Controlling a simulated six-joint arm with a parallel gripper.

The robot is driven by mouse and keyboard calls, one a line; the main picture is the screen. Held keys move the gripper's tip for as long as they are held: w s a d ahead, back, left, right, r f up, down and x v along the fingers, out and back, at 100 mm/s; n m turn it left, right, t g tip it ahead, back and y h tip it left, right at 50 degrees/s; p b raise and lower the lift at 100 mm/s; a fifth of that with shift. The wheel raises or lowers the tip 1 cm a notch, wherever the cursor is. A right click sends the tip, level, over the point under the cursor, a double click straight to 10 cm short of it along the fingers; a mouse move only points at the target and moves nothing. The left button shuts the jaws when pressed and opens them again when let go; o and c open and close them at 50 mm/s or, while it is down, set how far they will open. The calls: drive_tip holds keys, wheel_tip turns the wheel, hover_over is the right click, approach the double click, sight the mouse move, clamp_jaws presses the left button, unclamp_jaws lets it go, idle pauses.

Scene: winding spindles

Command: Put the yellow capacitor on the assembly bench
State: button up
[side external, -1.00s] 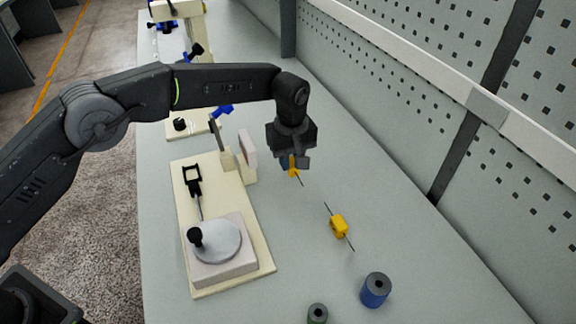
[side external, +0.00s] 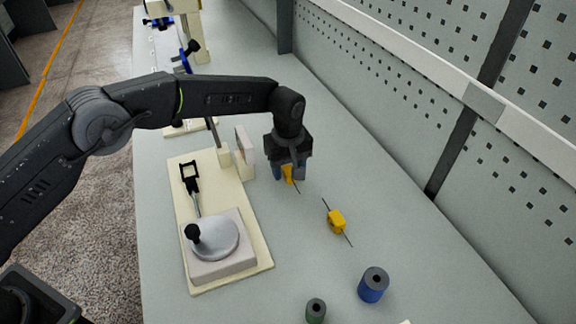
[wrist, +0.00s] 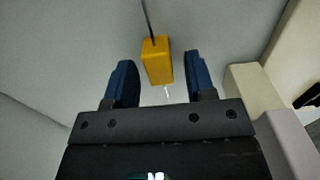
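A yellow capacitor (side external: 288,174) with thin wire leads is at my gripper's fingertips, low over the assembly bench (side external: 235,310), right of the cream fixture. The wrist view shows this capacitor (wrist: 157,62) just ahead of the blue fingers, with a clear gap to the right finger and a narrow one to the left. My gripper (side external: 288,172) is open around it and points down; it also shows in the wrist view (wrist: 158,75). I cannot tell whether the capacitor touches the bench. A second yellow capacitor (side external: 336,221) lies on the bench, nearer the camera.
The cream winding fixture (side external: 205,262) with a grey disc and black knob stands left of my gripper. Its upright plates (side external: 244,155) are close by. A blue spool (side external: 373,285) and a green spool (side external: 316,311) stand at the front. A perforated panel (side external: 400,80) rises on the right.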

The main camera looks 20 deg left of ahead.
sight(288, 169)
wheel_tip(288, 169, up, 12)
drive_tip(key=shift+r, duration=0.25)
idle(0.4)
